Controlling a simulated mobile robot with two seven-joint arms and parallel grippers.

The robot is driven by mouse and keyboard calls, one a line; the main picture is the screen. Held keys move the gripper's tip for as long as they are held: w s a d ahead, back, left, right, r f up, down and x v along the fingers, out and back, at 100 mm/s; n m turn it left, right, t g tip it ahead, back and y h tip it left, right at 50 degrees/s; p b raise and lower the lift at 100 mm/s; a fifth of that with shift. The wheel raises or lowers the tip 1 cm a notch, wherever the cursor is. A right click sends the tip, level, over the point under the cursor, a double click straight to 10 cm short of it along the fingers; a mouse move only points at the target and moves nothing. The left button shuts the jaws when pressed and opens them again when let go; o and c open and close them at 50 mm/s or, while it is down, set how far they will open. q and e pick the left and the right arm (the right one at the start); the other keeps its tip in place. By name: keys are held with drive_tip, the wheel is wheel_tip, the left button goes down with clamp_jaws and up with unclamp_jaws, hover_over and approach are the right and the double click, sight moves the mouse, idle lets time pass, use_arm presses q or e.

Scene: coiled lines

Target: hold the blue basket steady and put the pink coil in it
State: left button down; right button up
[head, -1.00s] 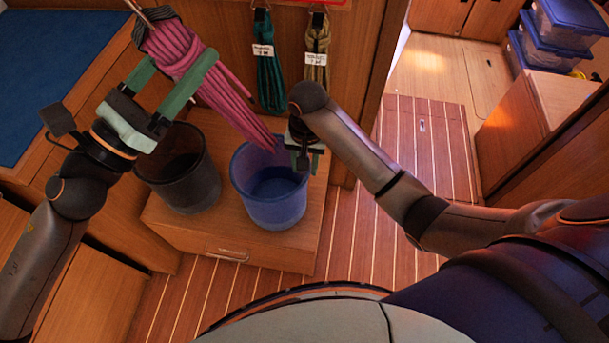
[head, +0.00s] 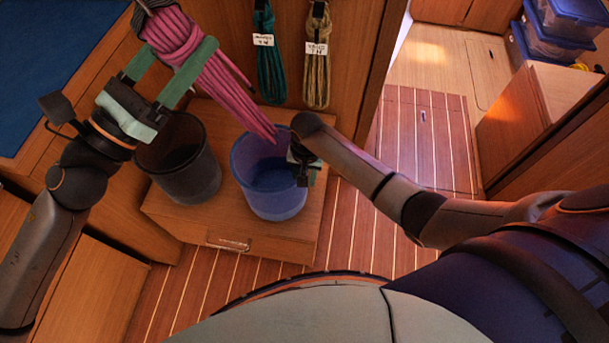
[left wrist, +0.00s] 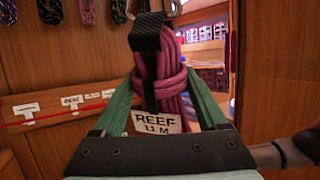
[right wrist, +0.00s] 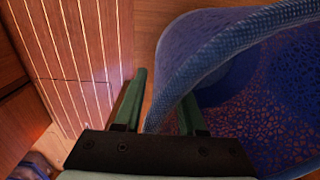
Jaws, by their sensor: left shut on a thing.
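The pink coil (head: 190,45) hangs in my left gripper (head: 178,62), its lower end at the far rim of the blue basket (head: 270,200) in the head view. The left wrist view shows my left fingers on both sides of the pink coil (left wrist: 169,95), with a black strap and a "REEF 11 M" label. My right gripper (head: 303,165) is at the basket's right rim. In the right wrist view, its fingers are apart on either side of the blue basket's wall (right wrist: 185,60), with a gap showing beside one finger.
A black basket (head: 178,185) stands left of the blue one on a wooden locker (head: 215,228). A teal coil (head: 270,70) and a tan coil (head: 317,75) hang on the panel behind. Lidded boxes (head: 570,30) stand at the far right. The striped floor is clear.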

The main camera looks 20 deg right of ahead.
drive_tip(key=shift+c, duration=0.3)
clamp_jaws()
idle(1.0)
